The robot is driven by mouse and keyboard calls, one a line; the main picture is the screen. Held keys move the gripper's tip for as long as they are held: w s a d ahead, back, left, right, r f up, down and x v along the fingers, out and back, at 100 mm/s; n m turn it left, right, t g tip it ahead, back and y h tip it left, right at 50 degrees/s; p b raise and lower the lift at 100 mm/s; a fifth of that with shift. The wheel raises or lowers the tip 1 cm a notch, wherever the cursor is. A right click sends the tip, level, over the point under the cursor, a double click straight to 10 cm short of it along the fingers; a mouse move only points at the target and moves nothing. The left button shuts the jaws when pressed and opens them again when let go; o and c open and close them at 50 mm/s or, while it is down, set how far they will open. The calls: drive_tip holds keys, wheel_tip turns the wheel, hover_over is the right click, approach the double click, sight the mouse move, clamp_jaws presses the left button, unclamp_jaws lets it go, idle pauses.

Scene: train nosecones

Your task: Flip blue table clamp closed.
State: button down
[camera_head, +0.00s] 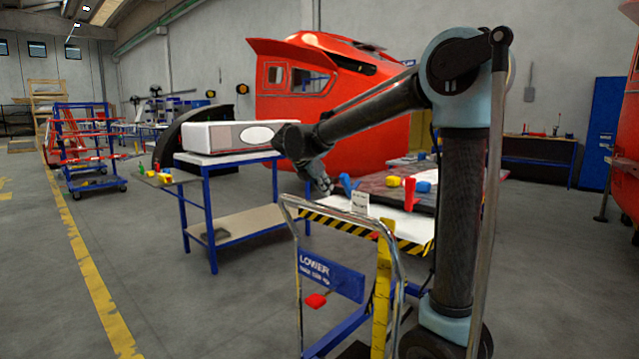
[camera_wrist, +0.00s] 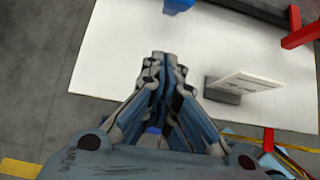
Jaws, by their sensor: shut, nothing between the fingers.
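In the wrist view a blue part (camera_wrist: 178,5), likely this clamp, is cut off by the top edge. My gripper (camera_head: 324,184) points down over the table's left end, shut and empty, apart from the clamp. In the wrist view its fingertips (camera_wrist: 165,58) are together above the white surface (camera_wrist: 110,50).
A red clamp (camera_head: 409,194) stands right of the blue one, with a yellow piece (camera_head: 393,181) and another blue piece (camera_head: 424,187) near it. A small white card (camera_head: 360,202) stands on the table. A lift cart's metal handle (camera_head: 287,203) rises in front.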

drive_tip(key=shift+x, duration=0.9)
drive_tip(key=shift+w+d+r, duration=0.65)
drive_tip(key=shift+w+r, duration=0.1)
drive_tip(key=shift+r, duration=0.05)
drive_tip(key=shift+w+d+r, duration=0.35)
drive_tip(key=shift+w, duration=0.15)
drive_tip(key=shift+a, duration=0.15)
drive_tip(key=shift+r, duration=0.15)
